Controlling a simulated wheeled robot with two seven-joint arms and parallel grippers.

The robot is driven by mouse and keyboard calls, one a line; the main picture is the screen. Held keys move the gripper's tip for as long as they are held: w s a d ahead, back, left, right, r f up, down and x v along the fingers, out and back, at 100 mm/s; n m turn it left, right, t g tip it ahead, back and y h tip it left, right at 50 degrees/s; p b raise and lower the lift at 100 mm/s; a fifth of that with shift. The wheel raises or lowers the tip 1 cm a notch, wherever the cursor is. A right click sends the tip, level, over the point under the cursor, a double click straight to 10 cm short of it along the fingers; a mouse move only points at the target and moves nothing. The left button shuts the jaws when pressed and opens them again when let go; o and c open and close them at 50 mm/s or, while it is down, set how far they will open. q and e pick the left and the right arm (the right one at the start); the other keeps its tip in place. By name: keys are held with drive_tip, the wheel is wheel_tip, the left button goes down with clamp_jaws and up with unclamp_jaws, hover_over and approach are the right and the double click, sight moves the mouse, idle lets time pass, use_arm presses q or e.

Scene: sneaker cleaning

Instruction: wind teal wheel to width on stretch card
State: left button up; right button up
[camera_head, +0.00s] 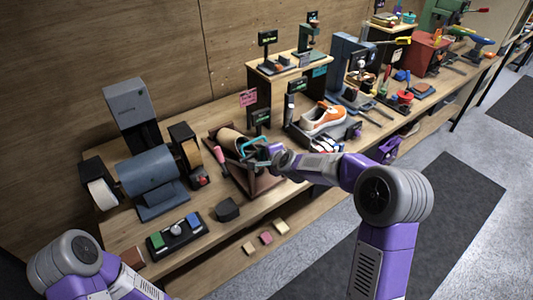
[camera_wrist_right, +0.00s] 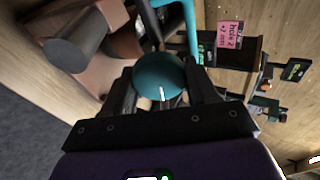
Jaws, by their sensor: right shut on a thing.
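The teal wheel (camera_wrist_right: 159,76) is a round disc between the two fingers of my right gripper (camera_wrist_right: 160,92) in the right wrist view. My right gripper (camera_head: 264,153) is shut on it at the brown shoe stand in the head view, partly covering it. A teal bent bar (camera_head: 246,143) stands beside the wheel; its upright part (camera_wrist_right: 190,22) also shows in the right wrist view. A pink card (camera_head: 248,97) stands behind. In the wrist view the card (camera_wrist_right: 231,35) reads "hole 2" and "+2", with smaller text unclear. My left gripper is out of view; only its arm shows at lower left.
The brown stand (camera_head: 267,181) holds a brown shoe (camera_head: 232,139). An orange and white sneaker (camera_head: 323,117) sits in a rack to the right. A blue-grey drum machine (camera_head: 150,171) stands left. Small blocks (camera_head: 266,238) lie along the lower front shelf.

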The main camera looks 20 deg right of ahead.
drive_tip(key=shift+m+g+p, duration=0.4)
drive_tip(key=shift+m+p, duration=0.35)
drive_tip(key=shift+m, duration=1.45)
drive_tip(key=o, duration=1)
drive_tip(key=shift+s, duration=0.1)
drive_tip(key=v, duration=0.7)
drive_tip(key=shift+s, duration=0.15)
